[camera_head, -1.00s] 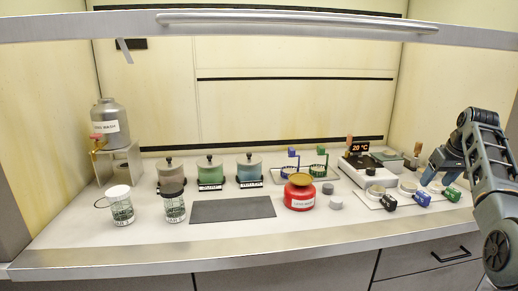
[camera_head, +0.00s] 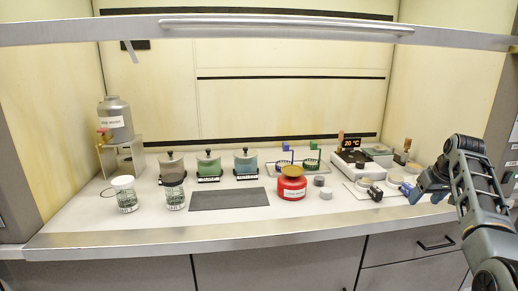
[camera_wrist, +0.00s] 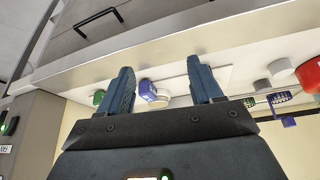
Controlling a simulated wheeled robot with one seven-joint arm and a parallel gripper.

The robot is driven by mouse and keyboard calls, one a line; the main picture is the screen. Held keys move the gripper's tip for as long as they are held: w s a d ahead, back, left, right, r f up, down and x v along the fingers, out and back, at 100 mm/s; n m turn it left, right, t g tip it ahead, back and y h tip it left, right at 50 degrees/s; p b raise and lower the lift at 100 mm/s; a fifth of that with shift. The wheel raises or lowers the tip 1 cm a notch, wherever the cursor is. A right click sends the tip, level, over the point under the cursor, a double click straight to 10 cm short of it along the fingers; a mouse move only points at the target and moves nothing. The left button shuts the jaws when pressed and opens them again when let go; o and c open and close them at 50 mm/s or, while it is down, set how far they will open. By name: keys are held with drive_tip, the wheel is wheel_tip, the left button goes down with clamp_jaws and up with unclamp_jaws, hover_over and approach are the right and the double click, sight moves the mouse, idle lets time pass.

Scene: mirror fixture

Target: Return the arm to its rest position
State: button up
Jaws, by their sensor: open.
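My gripper (camera_head: 422,190) is at the right end of the bench in the head view, with my arm rising from the lower right. In the wrist view my gripper (camera_wrist: 160,72) has its two blue-grey fingers spread wide with nothing held between them. Behind the gap lies a blue-ended piece (camera_wrist: 149,90) on a white tray (camera_wrist: 172,92), apart from the fingers. A green piece (camera_wrist: 98,98) shows just left of the left finger. The arm hides part of the right end of the bench in the head view.
A red jar (camera_head: 291,186), a dark mat (camera_head: 228,199) and two glass jars, one white-lidded (camera_head: 125,196), stand to the left. A hot plate (camera_head: 352,158) reading 20 °C is behind. A metal bar (camera_head: 250,27) crosses above. The bench front edge (camera_head: 230,241) runs below.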

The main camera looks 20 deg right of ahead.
drive_tip(key=s+a+f+t+h, duration=0.1)
drive_tip(key=s+a+f+t, duration=0.15)
drive_tip(key=a+f, duration=1.45)
drive_tip(key=s+a+f+n+t, duration=0.1)
drive_tip(key=s+a+f, duration=0.3)
drive_tip(key=s+a, duration=0.35)
drive_tip(key=s+a+f+n+t, duration=0.1)
drive_tip(key=s+a+f, duration=0.2)
drive_tip(key=s+a, duration=0.4)
drive_tip(key=s+a+r+n+t, duration=0.1)
drive_tip(key=s+a+r+t, duration=0.35)
drive_tip(key=s+a, duration=0.95)
drive_tip(key=s+a+r+y, duration=0.1)
drive_tip(key=s+a+r, duration=0.1)
drive_tip(key=s+r, duration=0.4)
drive_tip(key=s+a+r+n+t+y, duration=0.1)
drive_tip(key=s+a+r+y, duration=0.1)
drive_tip(key=s+r, duration=0.5)
wheel_tip(320, 180, up, 6)
drive_tip(key=shift+s+a+f+n, duration=0.15)
drive_tip(key=shift+s+a+n, duration=0.05)
drive_tip(key=shift+a+n, duration=0.1)
